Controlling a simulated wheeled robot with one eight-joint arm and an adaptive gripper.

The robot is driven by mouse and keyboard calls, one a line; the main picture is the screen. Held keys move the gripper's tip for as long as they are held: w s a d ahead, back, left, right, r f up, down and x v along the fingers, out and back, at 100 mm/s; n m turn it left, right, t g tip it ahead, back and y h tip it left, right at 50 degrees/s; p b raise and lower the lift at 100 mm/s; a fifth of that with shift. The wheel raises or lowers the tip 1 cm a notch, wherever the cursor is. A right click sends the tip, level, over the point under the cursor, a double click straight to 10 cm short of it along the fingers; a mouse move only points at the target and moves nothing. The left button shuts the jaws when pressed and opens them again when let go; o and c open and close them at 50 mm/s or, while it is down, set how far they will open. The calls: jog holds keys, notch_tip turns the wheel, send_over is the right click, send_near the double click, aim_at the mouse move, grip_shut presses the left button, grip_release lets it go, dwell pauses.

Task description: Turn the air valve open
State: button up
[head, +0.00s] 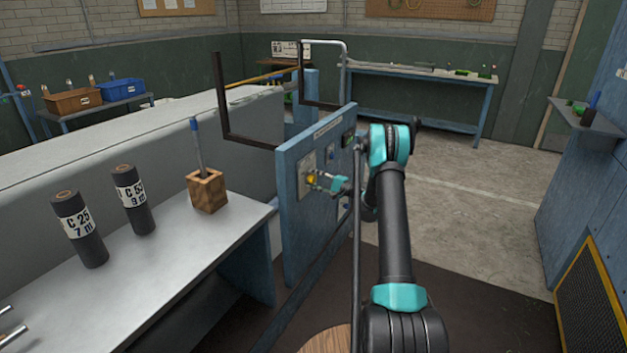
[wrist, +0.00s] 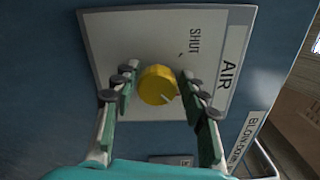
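The air valve is a round yellow knob (wrist: 156,86) on a light grey plate (wrist: 110,50) marked AIR and SHUT. A pale pointer line on the knob runs towards the lower right in the wrist view, away from the SHUT mark. My gripper (wrist: 157,79) has one finger on each side of the knob, with a narrow gap showing on both sides. It is open and holds nothing. In the head view my gripper (head: 322,182) is at the blue panel (head: 296,225), in front of the yellow knob (head: 311,178), which is partly hidden.
A BLOWDOWN label (wrist: 246,138) sits beside the air plate. Open floor (head: 480,190) lies to the right.

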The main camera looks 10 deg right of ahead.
jog(key=shift+o, duration=1)
jog(key=shift+d, duration=0.15)
jog(key=v, duration=1.1)
jog(key=shift+s+d, duration=0.25)
